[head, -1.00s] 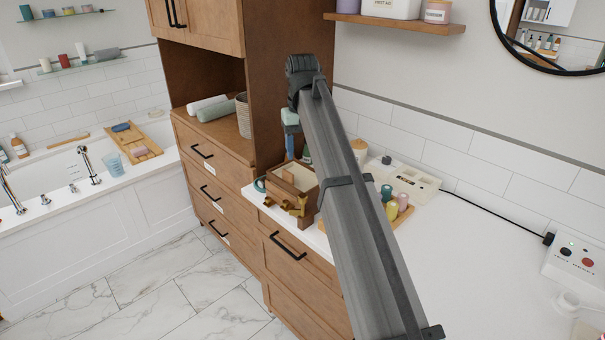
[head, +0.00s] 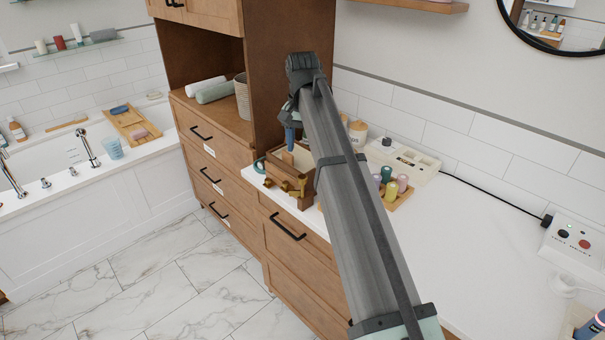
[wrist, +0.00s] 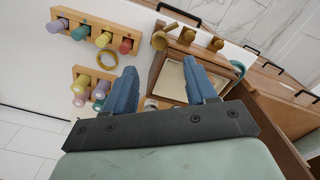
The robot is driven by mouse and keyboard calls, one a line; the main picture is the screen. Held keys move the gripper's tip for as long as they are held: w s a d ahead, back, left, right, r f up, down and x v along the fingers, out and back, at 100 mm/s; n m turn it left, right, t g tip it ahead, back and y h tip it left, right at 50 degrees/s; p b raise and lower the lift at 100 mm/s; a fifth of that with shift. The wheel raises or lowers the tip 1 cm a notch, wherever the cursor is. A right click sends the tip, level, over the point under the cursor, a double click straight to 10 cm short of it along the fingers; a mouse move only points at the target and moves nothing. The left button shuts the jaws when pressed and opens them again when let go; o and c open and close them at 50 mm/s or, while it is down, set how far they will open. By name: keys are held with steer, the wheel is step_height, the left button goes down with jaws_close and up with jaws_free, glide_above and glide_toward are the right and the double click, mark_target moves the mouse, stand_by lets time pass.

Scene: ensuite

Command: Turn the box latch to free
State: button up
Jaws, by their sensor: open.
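A wooden box (head: 289,181) with a pale top stands on the white counter near the tall cabinet. Brass fittings (head: 284,188) sit on its front side. In the wrist view the box (wrist: 157,72) lies beyond the fingers, with several brass pieces (wrist: 187,36) along its far edge; which one is the latch I cannot tell. My gripper (wrist: 163,84) is open and empty, its blue fingers apart over the near part of the box. In the head view one blue finger (head: 290,137) shows just above the box; my arm hides part of the box's right side.
A wooden rack of coloured pegs (head: 398,190) stands right of the box. In the wrist view another peg rack (wrist: 100,32) and a brass ring (wrist: 107,60) lie left of the box. The right counter (head: 470,240) is largely clear.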

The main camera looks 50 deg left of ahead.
mark_target(302, 177)
step_height(302, 177, down, 10)
steer(key=shift+f, duration=0.1)
stand_by(0.4)
steer(key=shift+c, duration=0.2)
jaws_close()
stand_by(0.4)
steer(key=n, duration=0.4)
steer(key=shift+n, duration=2.4)
